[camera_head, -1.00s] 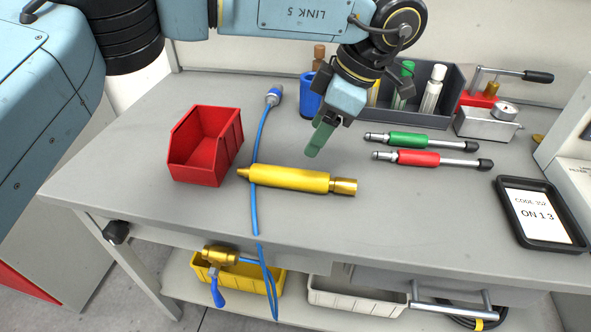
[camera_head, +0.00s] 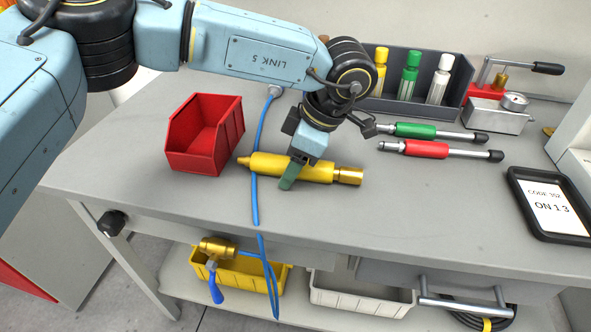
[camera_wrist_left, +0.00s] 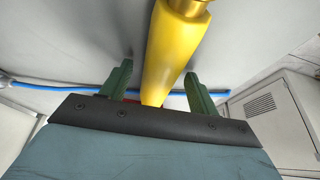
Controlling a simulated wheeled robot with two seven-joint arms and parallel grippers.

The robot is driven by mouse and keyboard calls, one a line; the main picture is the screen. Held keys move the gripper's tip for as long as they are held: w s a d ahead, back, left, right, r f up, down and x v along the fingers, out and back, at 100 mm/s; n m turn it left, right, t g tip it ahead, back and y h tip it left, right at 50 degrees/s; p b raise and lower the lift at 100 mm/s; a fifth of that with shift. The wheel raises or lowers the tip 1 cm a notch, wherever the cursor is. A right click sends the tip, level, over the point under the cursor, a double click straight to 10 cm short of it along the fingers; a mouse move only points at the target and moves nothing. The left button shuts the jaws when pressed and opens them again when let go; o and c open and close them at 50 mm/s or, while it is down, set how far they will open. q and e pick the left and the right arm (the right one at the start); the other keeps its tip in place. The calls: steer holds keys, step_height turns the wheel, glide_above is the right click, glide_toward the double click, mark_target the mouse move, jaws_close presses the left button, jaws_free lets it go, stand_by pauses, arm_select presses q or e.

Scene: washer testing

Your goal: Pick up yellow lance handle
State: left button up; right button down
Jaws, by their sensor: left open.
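The yellow lance handle (camera_head: 317,171) lies on the grey workbench, with its pointed end to the left and its brass-coloured collar to the right. My left gripper (camera_head: 288,181) is at the handle from above, near its middle. In the left wrist view, the handle (camera_wrist_left: 174,55) runs between the two green fingers of the left gripper (camera_wrist_left: 159,88), with a gap on both sides. The left gripper is open. In the head view, its fingers hide part of the handle. My right gripper is in neither view.
A blue hose (camera_head: 254,207) crosses the bench by the handle's left end. A red bin (camera_head: 222,155) stands to its left. Green (camera_head: 415,130) and red (camera_head: 426,149) handled tools lie to the right. A tablet (camera_head: 520,192) is at far right; bare bench lies in front.

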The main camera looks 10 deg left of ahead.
arm_select(q)
jaws_close()
stand_by(0.4)
steer(key=shift+r, duration=0.15)
